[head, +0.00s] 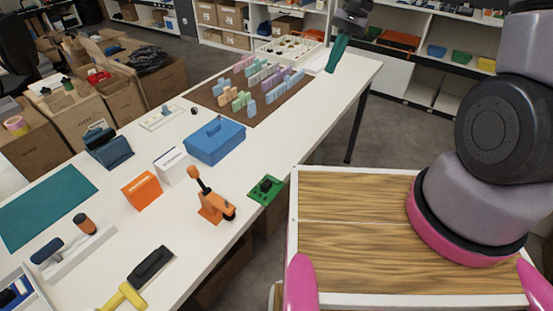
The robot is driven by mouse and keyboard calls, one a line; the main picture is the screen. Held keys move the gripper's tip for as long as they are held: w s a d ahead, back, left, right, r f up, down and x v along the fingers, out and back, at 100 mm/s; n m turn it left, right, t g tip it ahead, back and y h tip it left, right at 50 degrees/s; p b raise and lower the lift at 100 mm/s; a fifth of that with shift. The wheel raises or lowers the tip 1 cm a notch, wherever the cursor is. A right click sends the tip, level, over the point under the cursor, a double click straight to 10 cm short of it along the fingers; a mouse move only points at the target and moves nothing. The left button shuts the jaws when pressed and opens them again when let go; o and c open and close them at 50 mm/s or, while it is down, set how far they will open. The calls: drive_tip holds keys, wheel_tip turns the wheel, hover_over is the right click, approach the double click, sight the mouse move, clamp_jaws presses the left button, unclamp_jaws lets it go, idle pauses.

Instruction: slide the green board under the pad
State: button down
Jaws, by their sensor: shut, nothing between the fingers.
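The green board (266,190) lies flat at the near edge of the white table, with a black block on top. Just left of it stands an orange clamp (210,205) with its handle raised. A small dark-tipped part on the clamp's right side seems to be the pad (230,212); the board lies beside it, not under it. My gripper (330,70), dark with teal fingers, hangs at the top of the head view, over the table's far end. Its fingers are together and empty, far from the board.
A blue box (215,140), an orange card holder (142,191) and a white one (171,166) stand behind the clamp. A wood-topped surface (345,240) is right of the table. Table space right of the blue box is clear.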

drive_tip(key=a+f+g, duration=0.2)
drive_tip(key=a+f, duration=0.2)
drive_tip(key=f, duration=0.5)
drive_tip(key=m+g, duration=0.1)
drive_tip(key=g, duration=0.2)
approach(276, 179)
drive_tip(key=shift+y, duration=0.3)
drive_tip(key=x, duration=0.4)
drive_tip(key=shift+s+d+f, duration=0.25)
drive_tip(key=shift+f, duration=0.2)
drive_tip(key=shift+s+a+r, duration=0.1)
drive_tip(key=shift+s+a, duration=0.25)
drive_tip(key=shift+s, duration=0.2)
drive_tip(key=shift+s+a, duration=0.3)
drive_tip(key=shift+s, duration=0.2)
drive_tip(key=shift+s+a, duration=0.35)
drive_tip(key=shift+s, duration=0.2)
drive_tip(key=shift+s, duration=0.1)
drive_tip(key=s+a, duration=0.1)
drive_tip(key=s, duration=0.1)
drive_tip(key=s+a, duration=0.2)
drive_tip(key=s, duration=0.1)
drive_tip(key=s+a, duration=0.2)
drive_tip(key=s, duration=0.1)
drive_tip(key=shift+s, duration=0.2)
